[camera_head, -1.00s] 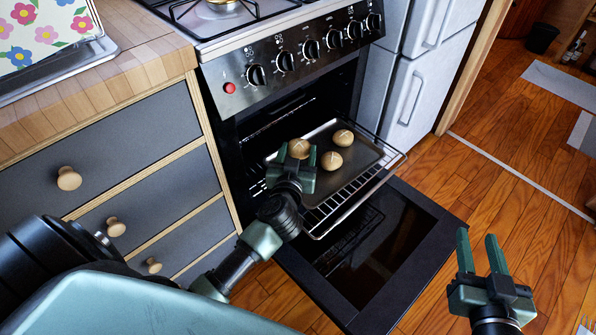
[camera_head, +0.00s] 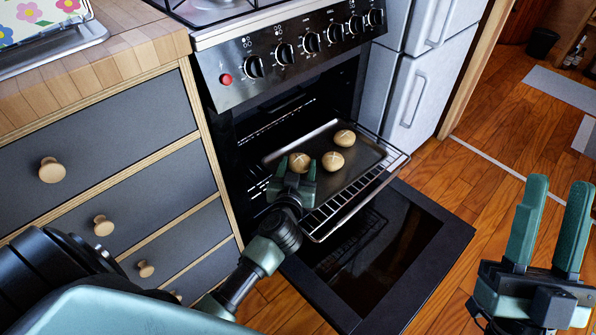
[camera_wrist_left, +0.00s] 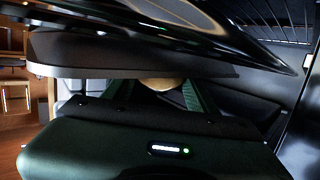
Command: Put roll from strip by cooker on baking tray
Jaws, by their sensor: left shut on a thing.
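A dark baking tray (camera_head: 369,153) lies on the pulled-out oven rack. Two scored brown rolls lie on it, a back roll (camera_head: 345,137) and a middle roll (camera_head: 333,161). My left gripper (camera_head: 295,172) is shut on a third roll (camera_head: 299,162) at the tray's left front part. That roll also shows between the fingers in the left wrist view (camera_wrist_left: 162,84), partly hidden. I cannot tell whether it touches the tray. My right gripper (camera_head: 556,184) is open and empty at the right, above the floor.
The oven door (camera_head: 380,260) hangs open below the wire rack (camera_head: 358,192). Drawers with wooden knobs (camera_head: 52,170) stand left of the cooker, under a wooden worktop (camera_head: 90,75). A fridge (camera_head: 420,90) stands to the right. Wooden floor lies free at the right.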

